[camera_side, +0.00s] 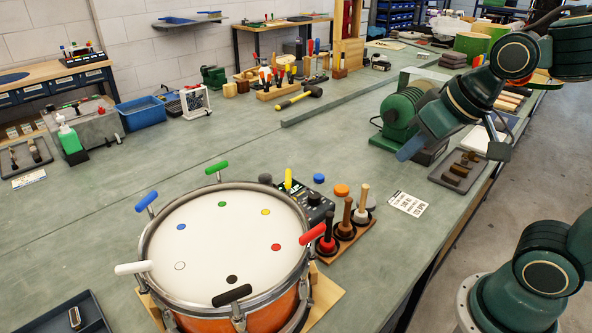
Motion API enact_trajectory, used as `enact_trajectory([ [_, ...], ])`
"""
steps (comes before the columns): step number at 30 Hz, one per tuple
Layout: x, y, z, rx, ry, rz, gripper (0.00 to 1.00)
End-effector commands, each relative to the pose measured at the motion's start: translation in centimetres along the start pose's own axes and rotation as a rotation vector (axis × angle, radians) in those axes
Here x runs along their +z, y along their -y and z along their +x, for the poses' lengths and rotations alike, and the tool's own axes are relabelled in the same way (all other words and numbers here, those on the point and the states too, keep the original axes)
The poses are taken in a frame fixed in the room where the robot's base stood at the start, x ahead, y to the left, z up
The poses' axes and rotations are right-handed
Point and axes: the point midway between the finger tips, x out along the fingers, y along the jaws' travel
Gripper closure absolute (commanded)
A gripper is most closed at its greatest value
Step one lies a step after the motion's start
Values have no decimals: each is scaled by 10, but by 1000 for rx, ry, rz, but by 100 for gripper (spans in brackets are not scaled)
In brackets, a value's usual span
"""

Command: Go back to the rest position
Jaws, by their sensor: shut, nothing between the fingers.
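My gripper (411,148) is at the upper right, above the bench and in front of the green round machine (399,112). It is shut and holds nothing. It points down and to the left, well clear of the drum. The drum (226,240) stands at the front, with a white head, an orange shell and coloured dots on the head. Coloured handles sit around its rim, including a blue one (146,201), a green one (216,167) and a red one (312,233).
A wooden rack (343,237) with upright handled tools stands right of the drum, by a dark control box (304,207). A printed card (408,203) lies beyond. A yellow hammer (299,97) and a long grey bar (326,103) lie farther back. The bench middle is clear.

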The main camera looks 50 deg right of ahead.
Motion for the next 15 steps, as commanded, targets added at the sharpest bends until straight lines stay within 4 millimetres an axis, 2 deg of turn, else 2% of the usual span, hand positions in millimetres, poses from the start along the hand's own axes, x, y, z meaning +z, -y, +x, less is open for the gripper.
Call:
enact_trajectory([
  [1,9,-2,-8,2,2,-19,100],
  [6,36,-7,-25,9,30,-76,100],
  [10,48,-9,-32,12,44,-102,100],
  [15,54,-10,-34,13,52,-114,100],
])
